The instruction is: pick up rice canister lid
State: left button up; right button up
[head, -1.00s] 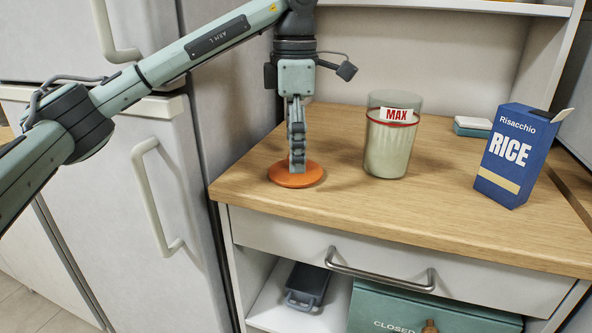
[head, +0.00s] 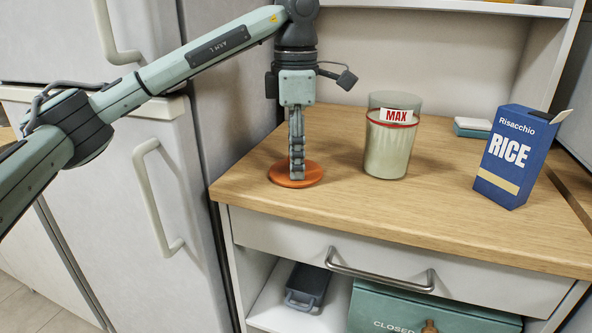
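The orange round lid (head: 279,175) lies flat on the wooden counter, left of the canister. The clear canister (head: 388,151), filled with pale rice and marked with a red MAX label and line, stands upright with no lid on its top. My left gripper (head: 297,178) points straight down over the middle of the lid, its fingertips at or just above the lid's top. Its fingers show edge-on, one behind the other, so their opening and any grip on the lid are hidden. My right gripper is out of view.
A blue rice box (head: 511,157) stands upright at the right of the counter (head: 430,215). A teal and white block (head: 473,126) lies behind it. A shelf edge (head: 450,9) runs above. The counter's front middle is clear.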

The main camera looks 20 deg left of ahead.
pick_arm(q)
jog(key=shift+f, duration=0.3)
jog(key=c, duration=0.4)
jog(key=shift+c, duration=0.6)
jog(key=shift+f, duration=0.1)
